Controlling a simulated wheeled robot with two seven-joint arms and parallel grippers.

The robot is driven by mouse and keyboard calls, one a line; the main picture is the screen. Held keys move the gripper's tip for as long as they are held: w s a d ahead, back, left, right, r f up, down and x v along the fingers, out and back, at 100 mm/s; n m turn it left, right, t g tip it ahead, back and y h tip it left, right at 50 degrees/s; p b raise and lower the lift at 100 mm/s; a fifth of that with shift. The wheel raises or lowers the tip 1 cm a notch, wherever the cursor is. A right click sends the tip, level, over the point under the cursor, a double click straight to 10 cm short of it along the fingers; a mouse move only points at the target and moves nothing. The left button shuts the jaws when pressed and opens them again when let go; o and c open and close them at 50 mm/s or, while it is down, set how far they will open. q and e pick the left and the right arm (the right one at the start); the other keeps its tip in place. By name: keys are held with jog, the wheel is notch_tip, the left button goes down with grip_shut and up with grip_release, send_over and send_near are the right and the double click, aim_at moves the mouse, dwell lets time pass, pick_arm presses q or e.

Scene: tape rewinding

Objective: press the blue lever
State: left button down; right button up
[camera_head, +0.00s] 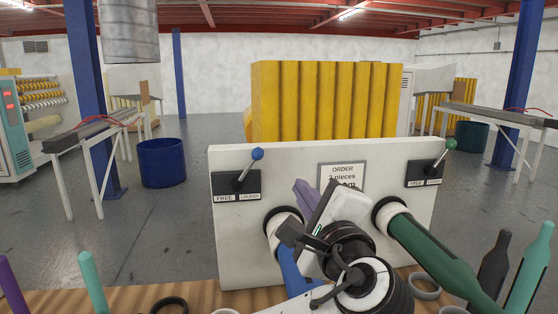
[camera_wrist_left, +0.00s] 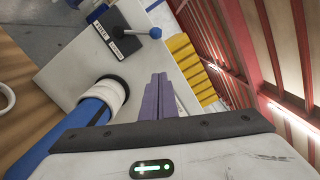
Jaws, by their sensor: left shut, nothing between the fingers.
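The blue lever (camera_head: 257,154) is a thin rod with a blue ball tip on a black plate at the upper left of the white panel (camera_head: 300,150). The rod tilts up and to the right. The plate below it reads FREE on the left and LOCKED on the right. The lever also shows in the left wrist view (camera_wrist_left: 155,33), beyond the fingertips. My left gripper (camera_head: 303,190) has purple fingers (camera_wrist_left: 159,92), shut and empty. It is in front of the panel, right of and below the lever, apart from it. My right gripper is not in view.
A blue bar (camera_head: 290,270) and a green bar (camera_head: 430,250) come out of round panel openings. A green lever (camera_head: 450,145) is at the panel's upper right. The ORDER sign (camera_head: 342,172) is partly hidden by my arm. Bottles and rings stand on the wooden table.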

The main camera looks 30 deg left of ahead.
aim_at(249, 166)
pick_arm(q)
jog(key=shift+s, duration=0.1)
jog(key=w+a+r+p, duration=0.1)
jog(key=w+a+p, duration=0.1)
jog(key=w+a, duration=0.4)
jog(key=a, duration=0.3)
jog(key=shift+w+a+r, duration=0.2)
jog(key=shift+a+r, duration=0.15)
jog(key=shift+a, duration=0.05)
